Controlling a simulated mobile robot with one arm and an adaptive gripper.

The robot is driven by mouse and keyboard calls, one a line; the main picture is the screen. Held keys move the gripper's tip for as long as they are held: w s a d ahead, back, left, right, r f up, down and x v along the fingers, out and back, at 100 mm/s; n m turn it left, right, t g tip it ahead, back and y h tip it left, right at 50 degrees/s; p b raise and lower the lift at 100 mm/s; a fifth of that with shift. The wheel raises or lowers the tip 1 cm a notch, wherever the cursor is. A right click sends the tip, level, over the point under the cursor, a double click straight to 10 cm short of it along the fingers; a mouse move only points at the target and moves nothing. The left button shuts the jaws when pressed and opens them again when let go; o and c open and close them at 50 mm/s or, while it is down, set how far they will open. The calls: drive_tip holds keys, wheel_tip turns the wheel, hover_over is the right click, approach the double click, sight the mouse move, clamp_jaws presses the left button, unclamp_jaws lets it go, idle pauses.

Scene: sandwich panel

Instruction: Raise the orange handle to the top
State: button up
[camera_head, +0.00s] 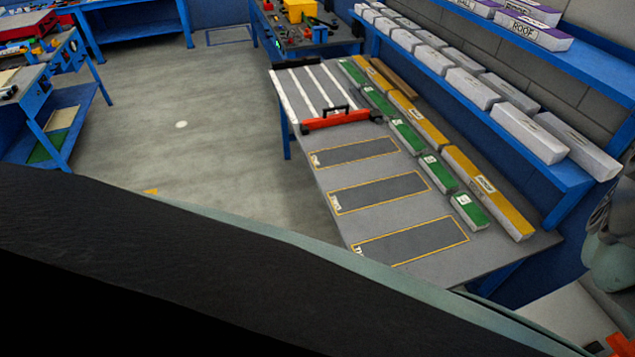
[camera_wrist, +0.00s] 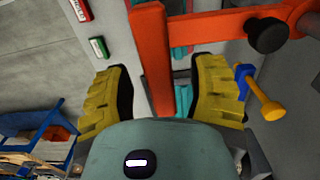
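The orange handle (camera_wrist: 150,55) is a flat upright bar in the wrist view. It joins an orange crossbar (camera_wrist: 215,25) with a black knob (camera_wrist: 266,34) at its right. My gripper (camera_wrist: 164,90) is open, its two yellow ribbed fingers apart. The bar's lower end lies between the fingers in the picture, nearer the left finger, with gaps visible on both sides. Whether it sits at fingertip depth I cannot tell. My gripper is not clearly visible in the head view. An orange piece (camera_head: 621,343) is cut off at that view's bottom right corner; I cannot tell whether it is the handle.
A blue and yellow peg-like part (camera_wrist: 258,92) is close right of the right finger. The head view shows a grey worktable (camera_head: 385,205) with labelled blocks, a red bar tool (camera_head: 338,121) and open floor at left.

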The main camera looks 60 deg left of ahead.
clamp_jaws()
idle(0.4)
wheel_tip(320, 180, up, 5)
drive_tip(key=p, duration=0.3)
drive_tip(key=shift+f, duration=0.2)
drive_tip(key=shift+o, duration=0.2)
unclamp_jaws()
drive_tip(key=shift+r, duration=0.15)
